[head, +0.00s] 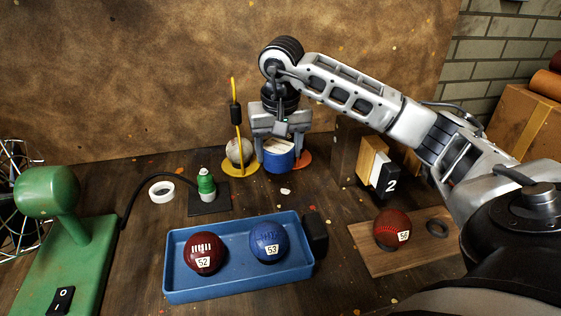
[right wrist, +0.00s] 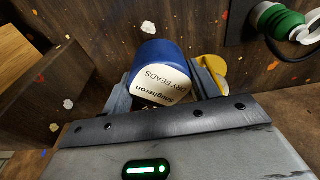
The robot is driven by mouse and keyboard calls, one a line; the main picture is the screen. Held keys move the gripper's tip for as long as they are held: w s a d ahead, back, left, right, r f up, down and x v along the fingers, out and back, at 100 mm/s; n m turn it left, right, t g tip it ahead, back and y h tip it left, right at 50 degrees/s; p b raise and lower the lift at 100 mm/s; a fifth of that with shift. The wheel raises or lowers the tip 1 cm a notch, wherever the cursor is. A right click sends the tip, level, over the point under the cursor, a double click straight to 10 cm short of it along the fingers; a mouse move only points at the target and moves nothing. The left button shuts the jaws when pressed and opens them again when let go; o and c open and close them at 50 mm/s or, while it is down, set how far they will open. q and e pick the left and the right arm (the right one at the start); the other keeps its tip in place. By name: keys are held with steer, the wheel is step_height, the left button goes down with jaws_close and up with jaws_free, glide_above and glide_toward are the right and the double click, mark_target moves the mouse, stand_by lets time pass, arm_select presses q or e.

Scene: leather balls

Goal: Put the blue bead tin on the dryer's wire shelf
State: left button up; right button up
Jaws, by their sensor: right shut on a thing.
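The blue bead tin (head: 279,163) is at the back of the bench, against the brown backboard side. It has a pale label, which reads "DRY BEADS" in the right wrist view (right wrist: 160,62). My right gripper (head: 280,136) points down from above and is shut on the tin, with fingers on either side. I cannot tell whether the tin's base touches the bench. I cannot make out a wire shelf for sure; a round wire frame (head: 22,160) shows at the far left edge. My left gripper is not in view.
A white ball (head: 239,151) on a yellow disc (head: 240,170) with a yellow rod stands just left of the tin. A blue tray (head: 235,290) holds two balls in front. A green machine (head: 75,255) stands left. A "2" block (head: 384,175) stands right.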

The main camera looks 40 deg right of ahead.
mark_target(280, 163)
steer(key=shift+w+d+f, duration=0.3)
steer(key=shift+d+f, duration=0.05)
steer(key=shift+f, duration=0.25)
steer(key=shift+w+d+f, duration=0.15)
steer(key=shift+f, duration=0.85)
steer(key=shift+w+d+f, duration=0.1)
steer(key=shift+d+f, duration=0.05)
steer(key=shift+f, duration=0.8)
steer(key=shift+f, duration=0.1)
steer(key=o, duration=1.1)
steer(key=shift+o, duration=0.2)
